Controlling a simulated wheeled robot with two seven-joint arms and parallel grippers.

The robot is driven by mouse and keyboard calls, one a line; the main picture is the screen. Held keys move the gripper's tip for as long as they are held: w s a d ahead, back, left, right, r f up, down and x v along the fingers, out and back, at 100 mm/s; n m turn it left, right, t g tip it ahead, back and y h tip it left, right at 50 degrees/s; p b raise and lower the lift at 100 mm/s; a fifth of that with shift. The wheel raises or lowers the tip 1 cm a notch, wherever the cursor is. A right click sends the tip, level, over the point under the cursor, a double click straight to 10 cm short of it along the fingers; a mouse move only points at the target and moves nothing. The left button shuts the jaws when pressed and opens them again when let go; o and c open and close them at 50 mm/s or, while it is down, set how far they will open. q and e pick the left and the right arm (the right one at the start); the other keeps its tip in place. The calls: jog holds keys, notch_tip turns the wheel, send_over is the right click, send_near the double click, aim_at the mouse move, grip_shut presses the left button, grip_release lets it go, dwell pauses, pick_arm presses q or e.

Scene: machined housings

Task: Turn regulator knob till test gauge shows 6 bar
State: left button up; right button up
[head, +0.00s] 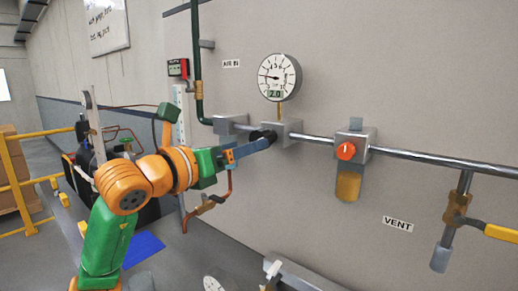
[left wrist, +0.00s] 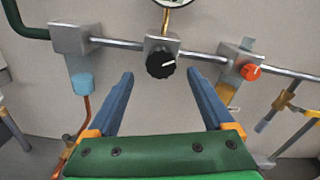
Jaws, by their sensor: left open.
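The round white gauge (head: 279,74) stands on a brass stem above the pipe. Its digital window reads 2.0 and its needle points left. A black knob (left wrist: 160,64) with a white mark pointing to the upper right sits on the front of the grey block (left wrist: 162,44) below the gauge. In the head view the black knob (head: 263,136) is partly hidden by my gripper. My left gripper (left wrist: 161,73) is open, its blue fingers apart on either side of the knob's line in the wrist view. I cannot tell whether they reach it. My right gripper is not in view.
An orange knob (head: 346,151) sits on another block to the right, above an amber bowl (head: 348,186). A yellow-handled valve (head: 500,233) is at far right, near a VENT label (head: 397,224). A light-blue cup (left wrist: 82,84) hangs left of the black knob.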

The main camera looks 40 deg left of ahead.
aim_at(257, 138)
pick_arm(q)
jog(key=w+p, duration=0.2)
jog(key=w, duration=0.1)
jog(key=w+r+p, duration=0.1)
jog(key=shift+w+a, duration=0.25)
jog(key=shift+w, duration=0.15)
jog(key=shift+w+f, duration=0.3)
jog(key=shift+w, duration=0.1)
jog(key=shift+f, duration=0.1)
jog(key=shift+c, duration=0.2)
